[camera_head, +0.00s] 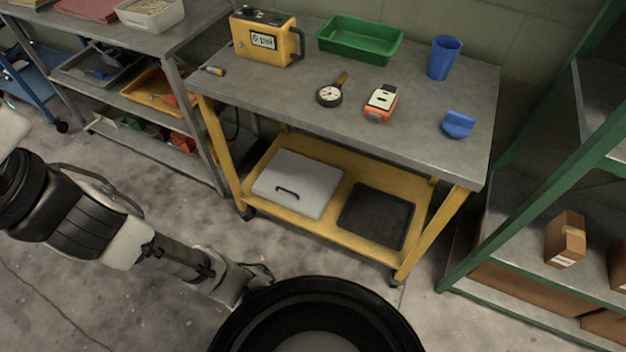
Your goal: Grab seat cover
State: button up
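Nothing in view is plainly a seat cover. A dark, flat, roughly square piece (376,215) lies on the yellow lower shelf of the cart and may be it. A light grey flat panel with a dark handle (297,184) lies to its left. My arm reaches in from the left over the floor. My gripper (262,275) is low, in front of the cart, apart from the shelf. Its fingers are small and dark beside a large black round rim at the bottom of the picture, so its opening is unclear.
The cart's grey top (350,60) holds a yellow gauge box (265,40), a green tray (359,41), a blue cup (444,57), a round gauge (330,95), an orange meter (380,103) and a blue piece (458,124). A green rack (560,150) stands right, a workbench (150,45) left.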

aim_at(300, 184)
jog(key=u, duration=0.2)
jog(key=z, duration=0.45)
jog(key=j+z, duration=0.5)
jog(key=z, duration=0.2)
jog(key=j+z, duration=0.3)
jog(key=k+j+z, duration=0.25)
jog(key=j, duration=0.15)
jog(key=k+j+z, duration=0.25)
jog(key=j, duration=0.15)
jog(key=k+j, duration=0.15)
jog(key=j, duration=0.15)
jog(key=k+j, duration=0.1)
jog(key=j, duration=0.2)
jog(key=k+j+z, duration=0.1)
jog(key=j, duration=0.7)
jog(key=i, duration=1.1)
